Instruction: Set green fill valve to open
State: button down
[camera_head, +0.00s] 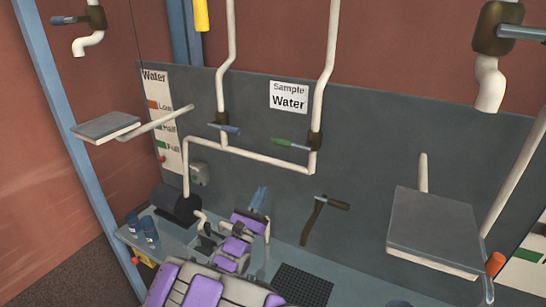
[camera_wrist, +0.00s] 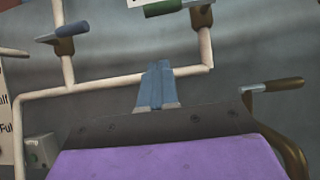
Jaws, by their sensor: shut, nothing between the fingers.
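The green fill valve has a green handle (camera_head: 291,144) on a dark brown body at the right upright pipe, below the Sample Water sign. The handle points left from the body and tilts slightly up toward its free end. In the wrist view the valve's handle (camera_wrist: 163,7) shows at the top edge, partly cut off. My gripper (camera_head: 259,190) has blue fingers and is below and left of this valve, apart from it. In the wrist view my gripper (camera_wrist: 159,65) has its fingers together, pointing up, with nothing between them.
A blue-handled valve (camera_head: 224,128) sits on the left pipe. A white cross pipe (camera_head: 250,154) joins both pipes above my gripper. A brown lever (camera_head: 325,204) is to the right. A grey shelf plate (camera_head: 435,230) juts out at the right, another (camera_head: 105,126) at the left.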

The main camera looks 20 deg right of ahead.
aim_at(281, 142)
jog(key=s+a+r+x, duration=0.1)
jog(key=r+x, duration=0.1)
jog(key=x, duration=0.9)
jog(key=shift+d+r, duration=0.25)
jog(key=shift+r, duration=0.05)
jog(key=shift+w+d, duration=0.1)
jog(key=shift+d, duration=0.15)
